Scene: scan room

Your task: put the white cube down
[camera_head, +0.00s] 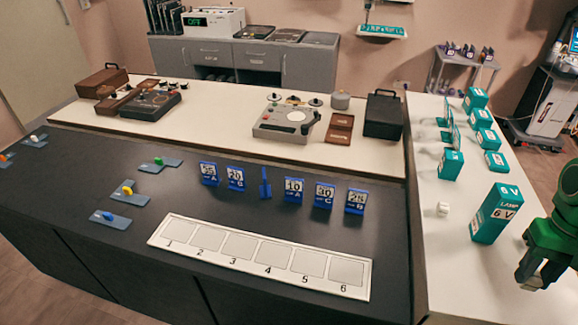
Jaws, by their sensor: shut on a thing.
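My green gripper (530,284) is at the right edge of the view, with its grey fingers pointing down over the right-hand white counter (450,270). It is shut on the white cube, which is mostly hidden by the fingers, so its outline is not clear. Its height above the counter cannot be told. A small white piece (442,209) stands on the counter to the left of the tall teal 6 V lamp box (495,213); its exact shape is too small to tell.
Several teal boxes (497,161) stand along the back of the white counter. On the dark table (190,195) are a white strip with numbered squares (262,255), several blue number cards (293,189) and several small plates with coloured pieces (128,190). The counter's front is bare.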

